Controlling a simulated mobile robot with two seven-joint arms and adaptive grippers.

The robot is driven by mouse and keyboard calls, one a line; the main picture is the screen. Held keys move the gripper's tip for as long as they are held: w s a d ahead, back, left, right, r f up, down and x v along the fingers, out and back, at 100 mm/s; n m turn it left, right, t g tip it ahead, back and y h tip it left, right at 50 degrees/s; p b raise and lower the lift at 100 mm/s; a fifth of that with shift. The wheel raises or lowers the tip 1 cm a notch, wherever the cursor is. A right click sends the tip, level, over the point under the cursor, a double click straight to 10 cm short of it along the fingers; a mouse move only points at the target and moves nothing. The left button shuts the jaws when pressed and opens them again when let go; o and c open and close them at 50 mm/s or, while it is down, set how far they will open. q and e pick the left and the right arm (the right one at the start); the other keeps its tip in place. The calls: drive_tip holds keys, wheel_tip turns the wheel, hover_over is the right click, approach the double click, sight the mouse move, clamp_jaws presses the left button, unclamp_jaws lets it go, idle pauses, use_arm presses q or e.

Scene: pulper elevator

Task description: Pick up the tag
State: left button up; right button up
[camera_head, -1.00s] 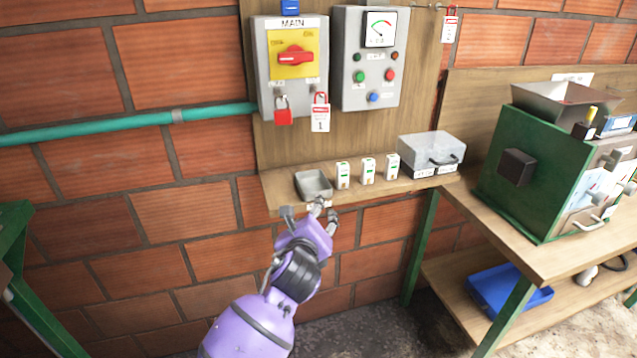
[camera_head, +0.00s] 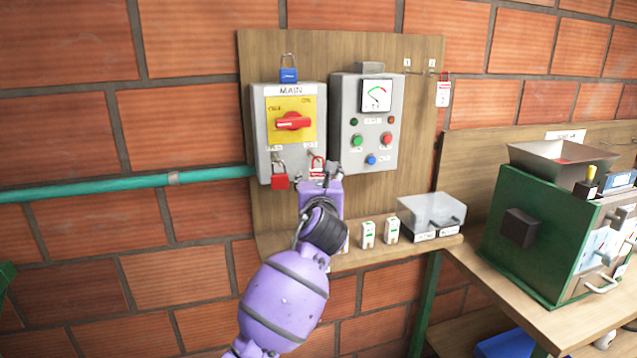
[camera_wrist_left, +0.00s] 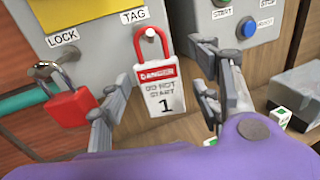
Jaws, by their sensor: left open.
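The tag is a white and red danger tag marked 1 with a red loop. It hangs from a peg on the grey MAIN switch box (camera_head: 258,135). In the left wrist view the tag (camera_wrist_left: 163,92) hangs upright under the printed word TAG. In the head view my left gripper hides most of it, and mainly the tag's red loop (camera_head: 317,161) shows. My left gripper (camera_head: 320,181) is open just in front of the tag. In the left wrist view its two fingers (camera_wrist_left: 163,76) stand either side of the tag, which is not gripped. My right gripper is not in view.
A red padlock (camera_head: 280,181) hangs left of the tag, close to the left finger. A control box (camera_head: 345,130) with buttons is on the right. A second tag (camera_head: 443,94) hangs from a hook farther right.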

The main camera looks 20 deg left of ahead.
use_arm(q)
drive_tip(key=shift+w+a, duration=0.1)
drive_tip(key=shift+w, duration=0.1)
drive_tip(key=c, duration=1.1)
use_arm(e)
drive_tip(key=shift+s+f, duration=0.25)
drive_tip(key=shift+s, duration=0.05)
